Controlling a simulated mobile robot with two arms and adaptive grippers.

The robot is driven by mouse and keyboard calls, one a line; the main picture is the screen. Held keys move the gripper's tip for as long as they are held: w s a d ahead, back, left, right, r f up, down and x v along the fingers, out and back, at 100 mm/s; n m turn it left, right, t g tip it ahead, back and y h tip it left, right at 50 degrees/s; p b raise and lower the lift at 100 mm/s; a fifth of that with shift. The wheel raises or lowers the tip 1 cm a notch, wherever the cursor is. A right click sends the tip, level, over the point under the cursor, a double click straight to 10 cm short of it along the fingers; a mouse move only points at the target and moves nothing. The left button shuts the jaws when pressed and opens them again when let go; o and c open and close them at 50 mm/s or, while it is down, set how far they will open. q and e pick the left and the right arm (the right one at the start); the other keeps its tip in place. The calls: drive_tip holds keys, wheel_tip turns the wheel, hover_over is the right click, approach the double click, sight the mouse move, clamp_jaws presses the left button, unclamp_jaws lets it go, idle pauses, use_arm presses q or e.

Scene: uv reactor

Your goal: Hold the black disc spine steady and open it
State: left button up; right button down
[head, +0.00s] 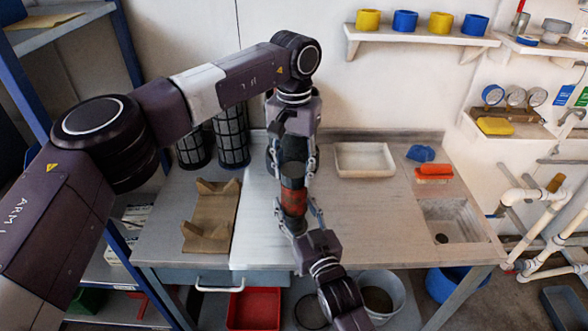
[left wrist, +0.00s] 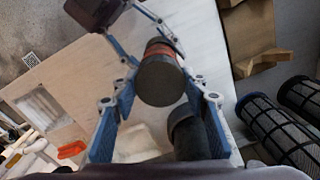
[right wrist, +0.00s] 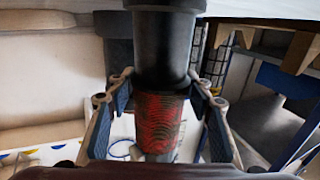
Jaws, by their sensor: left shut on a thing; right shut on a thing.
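The black disc spine (head: 293,150) is held roughly upright above the worktable, with red ringed discs (head: 293,196) below its black upper part. My left gripper (head: 292,162) reaches down from above and is shut on the black part; in the left wrist view the round black end (left wrist: 160,82) lies between its fingers. My right gripper (head: 295,208) comes from below in front and is shut around the red section. The right wrist view shows the red discs (right wrist: 160,122) between its fingers, under the wider black part (right wrist: 165,45). The grippers hide much of the spine's sides.
A dark cylinder (left wrist: 190,132) stands close behind the spine. Black mesh cylinders (head: 231,135) and a brown cradle (head: 208,215) are on the left. A white tray (head: 365,159), an orange-red brush (head: 434,173) and a sink (head: 452,220) are on the right. The table's middle right is clear.

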use_arm(q)
drive_tip(key=n, duration=1.8)
drive_tip(key=shift+n, duration=0.4)
drive_tip(key=n, duration=1)
drive_tip(key=shift+r, duration=0.1)
drive_tip(key=n, duration=1.9)
drive_tip(key=shift+n, duration=0.3)
drive_tip(key=n, duration=0.5)
